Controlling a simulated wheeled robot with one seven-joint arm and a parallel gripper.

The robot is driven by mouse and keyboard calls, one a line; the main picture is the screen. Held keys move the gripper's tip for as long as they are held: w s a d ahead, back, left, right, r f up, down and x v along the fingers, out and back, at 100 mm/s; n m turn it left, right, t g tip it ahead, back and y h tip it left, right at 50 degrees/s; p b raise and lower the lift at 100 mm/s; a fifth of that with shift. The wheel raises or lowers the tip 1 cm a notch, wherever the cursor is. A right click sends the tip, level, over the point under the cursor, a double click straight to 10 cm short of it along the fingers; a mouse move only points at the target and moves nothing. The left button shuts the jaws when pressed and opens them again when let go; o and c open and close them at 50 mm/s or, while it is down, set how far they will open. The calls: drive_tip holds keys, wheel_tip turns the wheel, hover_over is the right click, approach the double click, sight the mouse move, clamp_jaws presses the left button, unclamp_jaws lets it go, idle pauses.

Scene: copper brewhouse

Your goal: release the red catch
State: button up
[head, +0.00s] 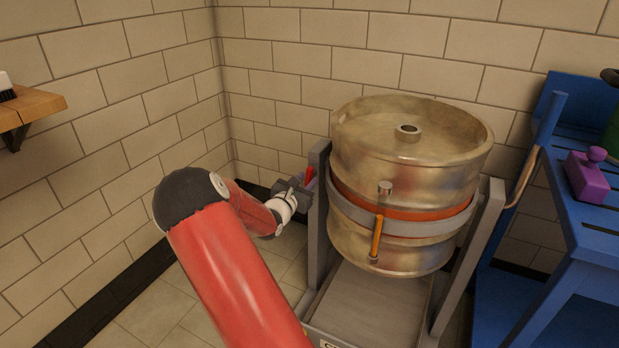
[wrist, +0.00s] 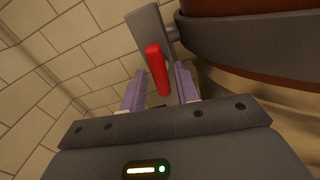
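The red catch (wrist: 157,70) is a short red lever on the grey upright (wrist: 147,25) of the keg stand. In the wrist view it lies between the two pale purple fingers of my gripper (wrist: 160,90), which stand apart on either side of it. A gap shows between the catch and the left finger; the right finger is closer, and I cannot tell whether it touches. In the head view my gripper (head: 303,187) is at the left upright, with a bit of the red catch (head: 310,173) showing beside it. The steel keg (head: 400,150) hangs upright in the stand.
A grey band (head: 405,226) circles the keg, with an orange handle (head: 377,238) at its front. A blue bench (head: 590,235) with a purple object (head: 588,176) stands at the right. A wooden shelf (head: 35,103) juts from the left wall. Tiled walls close off the corner behind.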

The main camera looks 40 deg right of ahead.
drive_tip(key=shift+v, duration=2.75)
drive_tip(key=v, duration=0.7)
drive_tip(key=shift+a+b, duration=0.3)
drive_tip(key=shift+a, duration=0.05)
drive_tip(key=shift+s, duration=0.2)
drive_tip(key=s+a+r+m+g+y, duration=0.2)
drive_tip(key=s+m+g+y, duration=0.1)
drive_tip(key=s+m, duration=0.4)
drive_tip(key=s+a+r+m+g+y, duration=0.2)
drive_tip(key=s+m+g+y, duration=0.15)
drive_tip(key=s+m, duration=0.3)
drive_tip(key=s+a+r+m+t+y, duration=0.2)
drive_tip(key=s+a+y, duration=0.3)
drive_tip(key=a, duration=0.5)
drive_tip(key=s+a+r+m+t+y, duration=0.3)
drive_tip(key=s+a+r+m+y, duration=0.1)
drive_tip(key=a, duration=0.7)
drive_tip(key=shift+s+a+r+m+y, duration=0.15)
drive_tip(key=shift+s+m+y, duration=0.4)
drive_tip(key=shift+s+m, duration=0.3)
